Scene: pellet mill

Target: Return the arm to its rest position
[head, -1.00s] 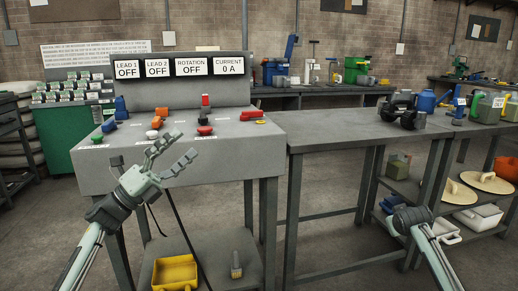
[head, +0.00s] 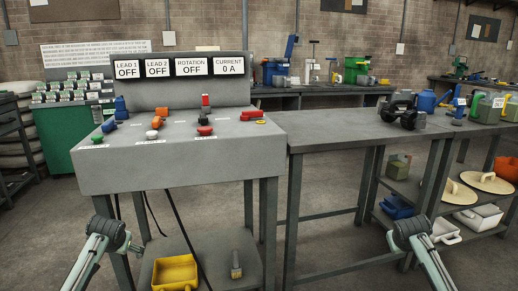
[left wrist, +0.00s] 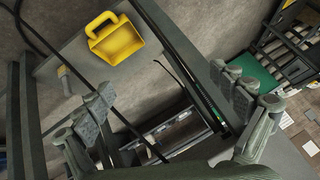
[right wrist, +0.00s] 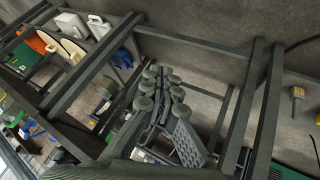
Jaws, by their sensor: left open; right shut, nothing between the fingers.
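My right arm (head: 412,232) shows at the lower right of the head view, in front of the grey table. In the right wrist view my right gripper (right wrist: 163,100) has its fingers together and holds nothing.
A yellow scoop (head: 175,272) and a brush (head: 236,265) rest on the console's lower shelf. The grey table (head: 345,132) carries black headphones (head: 402,112). A side shelf holds lids (head: 488,182) and a white container (head: 480,217). The console displays read OFF and 0 A.

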